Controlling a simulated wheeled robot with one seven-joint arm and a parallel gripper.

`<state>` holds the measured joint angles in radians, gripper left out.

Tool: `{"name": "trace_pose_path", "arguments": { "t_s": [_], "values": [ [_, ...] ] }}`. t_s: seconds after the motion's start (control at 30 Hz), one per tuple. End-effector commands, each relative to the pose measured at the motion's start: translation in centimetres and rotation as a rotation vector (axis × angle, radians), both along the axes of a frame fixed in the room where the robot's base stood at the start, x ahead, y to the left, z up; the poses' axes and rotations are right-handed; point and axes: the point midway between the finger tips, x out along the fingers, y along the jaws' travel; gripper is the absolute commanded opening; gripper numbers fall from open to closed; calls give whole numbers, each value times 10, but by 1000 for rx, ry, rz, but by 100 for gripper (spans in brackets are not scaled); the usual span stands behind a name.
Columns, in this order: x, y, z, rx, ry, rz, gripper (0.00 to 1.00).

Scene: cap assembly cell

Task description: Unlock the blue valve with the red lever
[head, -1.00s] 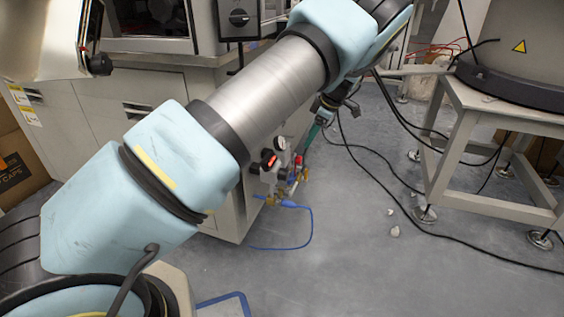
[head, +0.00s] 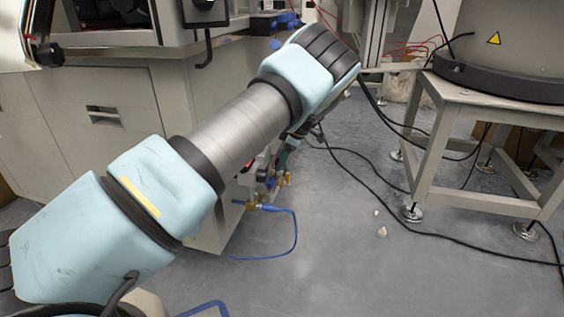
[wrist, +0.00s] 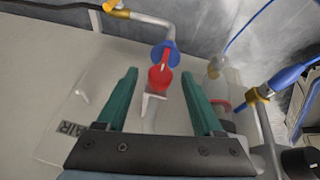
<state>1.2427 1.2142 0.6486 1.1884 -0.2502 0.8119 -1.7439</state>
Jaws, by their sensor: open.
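The blue valve (wrist: 165,53) shows in the wrist view as a blue ring on a metal pipe, just beyond my fingertips. The red lever (wrist: 160,77) is attached at its near side and points toward my gripper (wrist: 159,74). My gripper is open, with one green finger on each side of the lever. The lever's end lies between the fingertips, and I see a gap on both sides. In the head view my gripper (head: 283,155) is low beside the cabinet, and my arm mostly hides the valve and lever.
A panel marked AIR (wrist: 72,128) lies behind the fingers. A clear bowl-like fitting (wrist: 217,85) is close to the right finger. A blue hose (head: 294,235) hangs to the floor. A metal stand (head: 440,150) is at the right, with cables on open floor between.

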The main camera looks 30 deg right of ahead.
Motion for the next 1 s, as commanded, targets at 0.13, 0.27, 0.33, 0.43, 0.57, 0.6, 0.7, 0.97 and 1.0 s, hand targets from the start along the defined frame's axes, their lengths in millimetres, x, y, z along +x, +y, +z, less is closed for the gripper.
{"name": "trace_pose_path", "arguments": {
  "t_s": [0.13, 0.27, 0.33, 0.43, 0.57, 0.6, 0.7, 0.97, 1.0],
  "values": [
    [1, 0, -2, 0, 0, -1, 69],
    [1, 0, -2, 0, 0, -1, 69],
    [1, 0, -2, 0, 0, -1, 63],
    [1, 0, -2, 0, 0, -1, 52],
    [1, 0, -2, 0, 0, -1, 37],
    [1, 0, -2, 0, 0, -1, 33],
    [1, 0, -2, 0, 0, -1, 21],
    [1, 0, -1, 0, 0, -1, 0],
    [1, 0, -1, 0, 0, -1, 0]
  ]
}}
